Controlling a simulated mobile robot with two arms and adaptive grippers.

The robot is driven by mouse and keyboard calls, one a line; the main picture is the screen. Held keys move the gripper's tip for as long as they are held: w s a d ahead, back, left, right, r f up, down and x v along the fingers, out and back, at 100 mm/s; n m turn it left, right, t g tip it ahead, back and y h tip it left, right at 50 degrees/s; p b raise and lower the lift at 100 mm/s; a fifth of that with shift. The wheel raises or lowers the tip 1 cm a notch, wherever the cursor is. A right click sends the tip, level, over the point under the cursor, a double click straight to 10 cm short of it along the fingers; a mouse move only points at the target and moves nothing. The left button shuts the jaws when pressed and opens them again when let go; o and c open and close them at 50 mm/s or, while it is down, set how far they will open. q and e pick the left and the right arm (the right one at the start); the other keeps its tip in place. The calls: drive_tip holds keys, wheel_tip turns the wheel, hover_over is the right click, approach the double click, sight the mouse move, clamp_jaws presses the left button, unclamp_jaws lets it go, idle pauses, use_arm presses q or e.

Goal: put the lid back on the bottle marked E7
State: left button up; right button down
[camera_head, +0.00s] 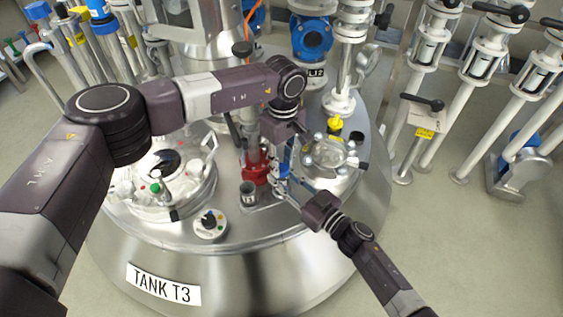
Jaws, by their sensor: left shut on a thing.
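A small grey open-topped container (249,194) with a pale label stands on the tank top, left of my grippers. I cannot read its label, so I cannot tell if it is the bottle marked E7. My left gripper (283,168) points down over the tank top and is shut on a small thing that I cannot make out. My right gripper (279,183) reaches in from the lower right, close to the left one. Its fingers are too small and crowded to judge. I cannot pick out the lid for certain.
A red fitting (256,172) stands on the tank top close behind the container. A round glass-covered port (335,155) is to the right, a larger port (160,175) to the left.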

use_arm(q)
drive_tip(key=m, duration=0.6)
drive_tip(key=shift+d, duration=0.15)
drive_tip(key=m, duration=0.8)
drive_tip(key=shift+m, duration=0.4)
drive_tip(key=m, duration=0.3)
drive_tip(key=shift+s+d+m, duration=0.1)
drive_tip(key=shift+m, duration=0.3)
drive_tip(key=o, duration=0.7)
